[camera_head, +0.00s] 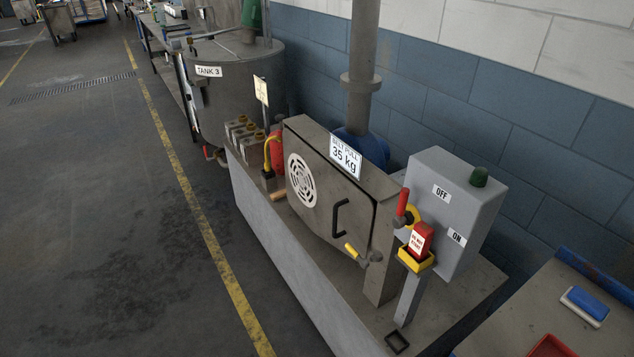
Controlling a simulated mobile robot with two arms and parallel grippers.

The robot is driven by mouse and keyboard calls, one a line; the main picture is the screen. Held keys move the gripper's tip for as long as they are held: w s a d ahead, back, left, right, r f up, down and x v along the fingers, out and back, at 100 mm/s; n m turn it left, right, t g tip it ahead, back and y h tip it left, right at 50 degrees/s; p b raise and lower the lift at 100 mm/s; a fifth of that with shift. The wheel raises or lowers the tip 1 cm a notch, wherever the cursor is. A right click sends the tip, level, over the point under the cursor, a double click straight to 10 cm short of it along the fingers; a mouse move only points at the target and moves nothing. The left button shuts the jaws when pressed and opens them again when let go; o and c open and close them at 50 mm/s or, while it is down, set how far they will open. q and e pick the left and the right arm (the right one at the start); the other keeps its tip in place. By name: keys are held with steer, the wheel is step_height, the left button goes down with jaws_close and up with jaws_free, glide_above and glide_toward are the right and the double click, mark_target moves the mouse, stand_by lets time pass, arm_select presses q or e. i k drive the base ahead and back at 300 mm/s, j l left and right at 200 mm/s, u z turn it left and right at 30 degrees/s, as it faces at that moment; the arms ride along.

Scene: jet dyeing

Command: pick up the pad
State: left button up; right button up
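A small blue block with a white layer along its lower edge (584,306) lies on the grey-brown table (513,312) at the lower right. It looks like the pad, but I cannot be sure from this view. Nothing covers it. Neither of my grippers is in view.
A red tray (551,347) is cut off by the bottom edge, near the blue block. Left of the table, a concrete plinth (290,262) carries a grey ON/OFF box (452,208), a belt-guard housing (335,190) and a red extinguisher-like cylinder (277,152). The floor (100,230) at left is open.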

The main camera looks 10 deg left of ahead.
mark_target(584, 304)
steer(key=z, duration=1.4)
